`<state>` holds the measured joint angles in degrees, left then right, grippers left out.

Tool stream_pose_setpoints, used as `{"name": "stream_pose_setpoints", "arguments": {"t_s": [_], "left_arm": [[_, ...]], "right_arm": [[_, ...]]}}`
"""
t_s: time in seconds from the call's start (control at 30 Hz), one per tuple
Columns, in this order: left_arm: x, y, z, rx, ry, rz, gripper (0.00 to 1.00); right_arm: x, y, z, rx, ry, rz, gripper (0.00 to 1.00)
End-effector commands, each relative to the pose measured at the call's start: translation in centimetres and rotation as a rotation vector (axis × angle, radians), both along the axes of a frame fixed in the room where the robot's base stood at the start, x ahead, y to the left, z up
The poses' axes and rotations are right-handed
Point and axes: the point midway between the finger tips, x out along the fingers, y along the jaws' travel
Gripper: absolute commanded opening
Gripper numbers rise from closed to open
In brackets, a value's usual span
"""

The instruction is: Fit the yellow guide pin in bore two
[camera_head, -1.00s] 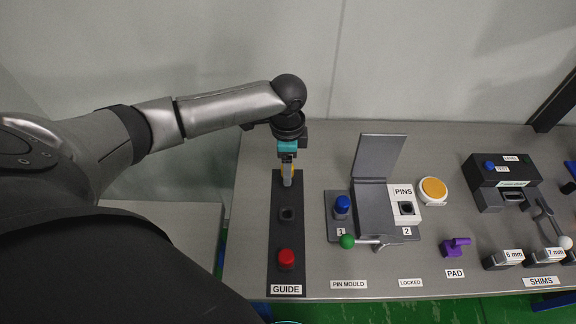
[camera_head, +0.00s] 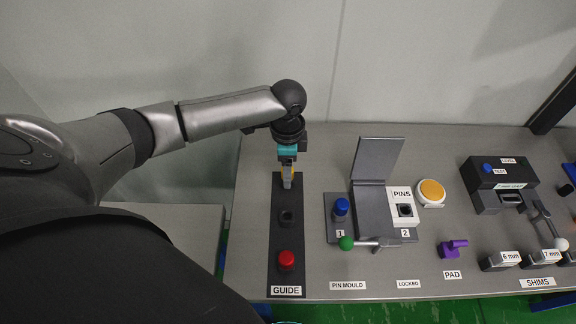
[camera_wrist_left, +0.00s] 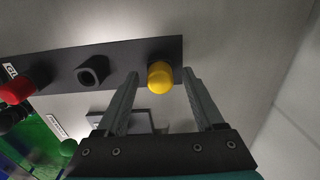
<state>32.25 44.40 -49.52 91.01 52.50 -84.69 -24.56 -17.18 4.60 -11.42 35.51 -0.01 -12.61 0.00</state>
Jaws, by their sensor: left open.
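The yellow guide pin (camera_wrist_left: 160,78) stands at the far end of the black GUIDE strip (camera_head: 287,258). In the wrist view its rounded top shows between the two fingers. My left gripper (camera_head: 288,181) is open, with a finger on either side of the pin and a gap showing at each side. In the head view the gripper mostly hides the pin. Bore two (camera_head: 405,210) is a dark empty hole in the white block marked PINS and 2, on the pin mould. The blue pin (camera_head: 341,207) stands at the place marked 1. My right gripper is not in view.
On the strip are an empty middle socket (camera_head: 287,218) and a red pin (camera_head: 286,260). The mould's grey lid (camera_head: 376,160) stands raised. A green-knobbed lever (camera_head: 346,243) lies in front. A yellow button (camera_head: 431,191) and purple pad (camera_head: 452,248) are to the right.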

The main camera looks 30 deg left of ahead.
Motion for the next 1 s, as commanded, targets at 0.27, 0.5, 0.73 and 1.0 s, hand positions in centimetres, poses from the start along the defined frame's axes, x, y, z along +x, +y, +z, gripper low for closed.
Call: {"name": "stream_pose_setpoints", "arguments": {"t_s": [0.27, 0.5, 0.73, 1.0], "left_arm": [[-0.01, -0.01, -0.02, 0.0, 0.0, 0.0, 0.7], [-0.01, -0.01, -0.02, 0.0, 0.0, 0.0, 0.56], [0.01, 0.01, 0.0, 0.0, 0.0, 0.0, 0.3], [0.01, 0.02, 0.01, 0.0, 0.0, 0.0, 0.0]], "right_arm": [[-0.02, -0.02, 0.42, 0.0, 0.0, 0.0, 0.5], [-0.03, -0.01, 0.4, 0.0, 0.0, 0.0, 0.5], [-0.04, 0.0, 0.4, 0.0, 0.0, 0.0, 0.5], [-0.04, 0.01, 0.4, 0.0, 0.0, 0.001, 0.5]]}}
